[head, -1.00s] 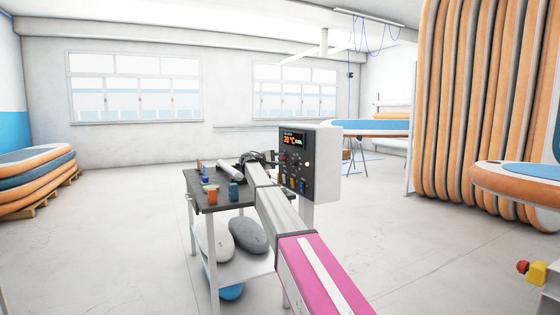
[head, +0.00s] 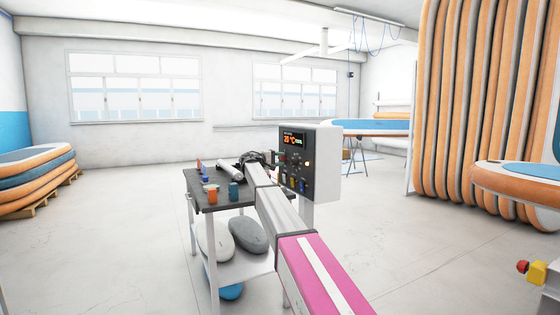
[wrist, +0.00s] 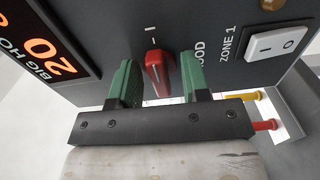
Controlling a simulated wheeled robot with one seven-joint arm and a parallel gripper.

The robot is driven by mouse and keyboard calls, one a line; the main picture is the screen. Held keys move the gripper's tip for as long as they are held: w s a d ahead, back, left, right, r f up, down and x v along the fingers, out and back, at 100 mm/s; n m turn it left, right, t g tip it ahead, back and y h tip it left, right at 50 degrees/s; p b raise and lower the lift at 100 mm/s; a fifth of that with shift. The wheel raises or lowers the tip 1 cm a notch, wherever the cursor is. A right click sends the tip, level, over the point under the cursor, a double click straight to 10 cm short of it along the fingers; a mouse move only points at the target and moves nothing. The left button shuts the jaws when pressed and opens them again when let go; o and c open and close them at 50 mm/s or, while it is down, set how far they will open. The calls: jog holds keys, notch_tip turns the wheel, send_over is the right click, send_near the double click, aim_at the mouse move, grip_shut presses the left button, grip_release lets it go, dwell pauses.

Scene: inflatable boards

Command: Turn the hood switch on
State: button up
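The dark control panel (head: 297,165) on a light grey box stands at the right end of the cart. In the wrist view, a red rotary switch (wrist: 154,72) sits on the panel with a white mark beside it. Partly hidden lettering ending in "OOD" is to its right. My gripper (wrist: 158,66) is open, with one green finger on each side of the red switch. A gap shows between the switch and the fingers. In the head view my arm reaches the panel's left side, and my gripper is small and dark there.
A white rocker switch (wrist: 279,43) labelled "ZONE 1" is to the right of the gripper. An orange-digit display (wrist: 45,40) is to the left. Below the panel, the dark-topped cart (head: 222,198) holds small cups and a roll.

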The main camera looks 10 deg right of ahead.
jog(key=shift+a, duration=0.1)
jog(key=v, duration=1)
jog(key=shift+s+a, duration=0.15)
jog(key=shift+a, duration=0.15)
jog(key=s+d+f+g+y, duration=0.1)
jog(key=s+d+f+y, duration=0.25)
jog(key=s+f, duration=0.6)
jog(key=s+d+f+g+y, duration=0.15)
jog(key=s+d+f, duration=0.35)
jog(key=f, duration=0.8)
jog(key=s+d+f+y, duration=0.3)
jog(key=s+f, duration=0.6)
jog(key=f, duration=0.2)
jog(key=s+f+m+g+y, duration=0.1)
jog(key=s+f+y, duration=0.2)
jog(key=s, duration=0.7)
jog(key=s+a+f+m+g+y, duration=0.1)
jog(key=s+f+y, duration=0.2)
jog(key=s+f, duration=0.5)
jog(key=s+f+m+g+y, duration=0.1)
jog(key=s+f+y, duration=0.2)
jog(key=s, duration=0.9)
notch_tip(320, 180, down, 3)
jog(key=shift+a+r, duration=0.25)
jog(key=shift+a, duration=0.15)
